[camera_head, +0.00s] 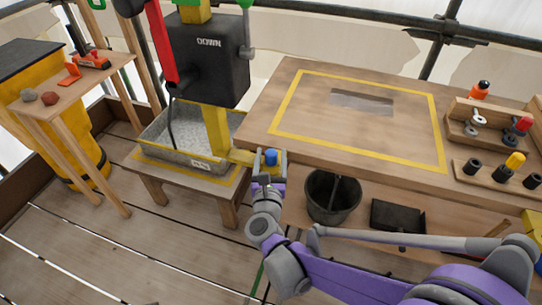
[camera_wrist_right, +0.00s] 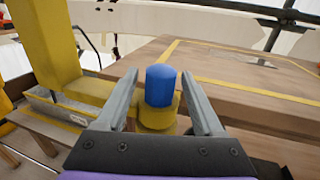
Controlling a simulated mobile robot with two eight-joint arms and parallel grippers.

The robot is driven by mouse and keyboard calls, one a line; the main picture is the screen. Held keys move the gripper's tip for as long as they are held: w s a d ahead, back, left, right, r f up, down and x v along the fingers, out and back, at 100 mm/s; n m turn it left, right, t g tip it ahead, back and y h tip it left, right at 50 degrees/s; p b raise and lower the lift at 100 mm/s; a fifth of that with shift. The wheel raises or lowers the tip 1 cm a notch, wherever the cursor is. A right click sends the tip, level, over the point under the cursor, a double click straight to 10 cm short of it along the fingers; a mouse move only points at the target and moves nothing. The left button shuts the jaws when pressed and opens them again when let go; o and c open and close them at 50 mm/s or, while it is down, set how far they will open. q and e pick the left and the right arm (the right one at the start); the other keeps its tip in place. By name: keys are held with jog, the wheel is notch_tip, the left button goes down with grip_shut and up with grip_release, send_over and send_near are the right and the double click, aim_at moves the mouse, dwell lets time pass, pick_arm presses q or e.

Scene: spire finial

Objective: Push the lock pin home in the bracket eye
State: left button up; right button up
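The lock pin (camera_head: 270,156) shows as a blue cap standing upright at the end of the yellow bracket arm (camera_head: 242,157). In the right wrist view the blue cap (camera_wrist_right: 161,85) stands above a yellow collar (camera_wrist_right: 158,113), which I take to be the bracket eye. The pin's shaft is hidden, so its depth cannot be seen. My right gripper (camera_head: 268,180) is at the bracket end, just in front of the pin. In the wrist view its two fingers (camera_wrist_right: 159,78) are apart, one either side of the cap, with gaps showing. My left gripper is not in view.
A black hoist box (camera_head: 205,70) marked DOWN hangs over a grey tray (camera_head: 160,150) on a low stand. The wooden bench (camera_head: 290,95) lies right of the bracket, with pin and ring racks (camera_head: 490,180) at its right. A black bucket (camera_head: 333,195) is below the bench edge.

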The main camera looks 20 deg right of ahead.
jog(key=shift+s, duration=0.1)
jog(key=p+v, duration=0.1)
jog(key=v, duration=0.9)
jog(key=shift+s, duration=0.25)
jog(key=shift+a, duration=0.2)
